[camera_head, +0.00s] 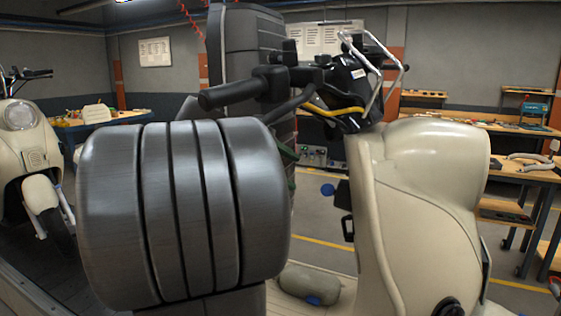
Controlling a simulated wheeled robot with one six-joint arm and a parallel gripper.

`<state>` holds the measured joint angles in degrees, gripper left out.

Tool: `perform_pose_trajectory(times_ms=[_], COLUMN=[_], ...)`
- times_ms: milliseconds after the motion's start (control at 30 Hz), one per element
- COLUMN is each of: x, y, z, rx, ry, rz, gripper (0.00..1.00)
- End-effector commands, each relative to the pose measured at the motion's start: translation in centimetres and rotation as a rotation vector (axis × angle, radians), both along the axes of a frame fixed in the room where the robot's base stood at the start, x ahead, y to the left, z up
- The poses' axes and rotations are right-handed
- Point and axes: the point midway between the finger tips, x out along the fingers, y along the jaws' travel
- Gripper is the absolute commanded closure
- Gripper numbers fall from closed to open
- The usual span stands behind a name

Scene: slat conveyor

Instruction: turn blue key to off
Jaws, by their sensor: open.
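A cream scooter (430,200) stands at the centre right with its handlebar (235,92) turned toward the left. A small round blue key head (327,190) shows beside a dark fitting (343,194) on the inner side of the scooter's front panel. The angle of the key is too small to read. A large grey banded part of my own arm fills the left foreground. The fingers of my gripper do not show; I cannot see where they are relative to the key.
Another cream scooter (28,150) stands at the far left. Workbenches with tools (500,127) line the right and back. A rounded grey-beige object (308,284) with a blue patch lies low beside the scooter's front panel. Grey floor with yellow lines (325,242) shows behind it.

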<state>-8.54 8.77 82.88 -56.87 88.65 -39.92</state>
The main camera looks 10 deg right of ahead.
Motion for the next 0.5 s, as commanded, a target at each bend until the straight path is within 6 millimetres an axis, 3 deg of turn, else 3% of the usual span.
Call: perform_pose_trajectory(times_ms=[300, 500], x=[0.7, 1.1], y=[-5.2, -7.4], z=[-3.5, -4.9], rx=[0.001, 0.001], ry=[0.001, 0.001], rz=[-0.005, -0.003], gripper=[0.45, 0.45])
